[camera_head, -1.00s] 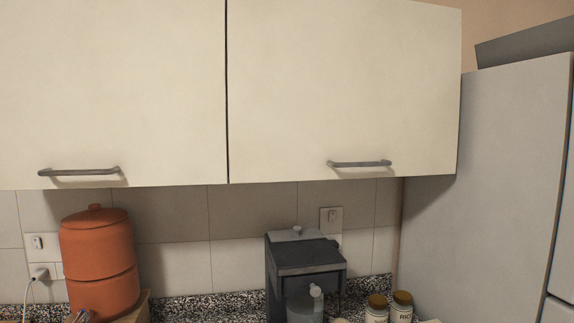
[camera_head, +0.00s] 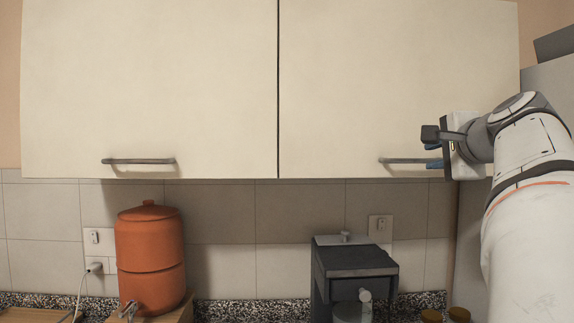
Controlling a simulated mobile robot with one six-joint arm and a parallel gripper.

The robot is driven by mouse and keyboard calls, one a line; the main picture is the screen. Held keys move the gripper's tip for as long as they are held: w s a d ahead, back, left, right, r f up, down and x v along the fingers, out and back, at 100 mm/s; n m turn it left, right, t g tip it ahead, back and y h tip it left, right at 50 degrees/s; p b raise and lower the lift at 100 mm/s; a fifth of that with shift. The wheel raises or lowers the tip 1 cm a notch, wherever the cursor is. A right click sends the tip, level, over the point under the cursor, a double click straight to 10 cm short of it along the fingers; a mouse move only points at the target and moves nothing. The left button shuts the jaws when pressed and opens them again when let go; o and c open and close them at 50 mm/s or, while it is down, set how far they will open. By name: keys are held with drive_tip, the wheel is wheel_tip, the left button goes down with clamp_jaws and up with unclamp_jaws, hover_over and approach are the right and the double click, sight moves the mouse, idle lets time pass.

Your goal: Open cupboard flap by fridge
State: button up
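The cupboard flap by the fridge (camera_head: 390,80) is cream and closed, the right one of two wall flaps. Its grey bar handle (camera_head: 400,160) runs along the lower edge. My gripper (camera_head: 433,155) is at the right end of this handle. The fridge (camera_head: 545,85) stands at the right edge, mostly hidden behind my arm.
The left flap (camera_head: 150,80) is closed, with its own handle (camera_head: 138,161). Below on the speckled counter stand an orange clay pot (camera_head: 150,250), a dark coffee machine (camera_head: 352,262) and jars (camera_head: 459,314). Tiled wall lies between.

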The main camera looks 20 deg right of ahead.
sight(419, 161)
drive_tip(key=p+x, duration=0.1)
drive_tip(key=x, duration=0.6)
drive_tip(key=shift+w+f, duration=0.1)
drive_tip(key=shift+w, duration=0.05)
drive_tip(key=shift+c, duration=0.2)
clamp_jaws()
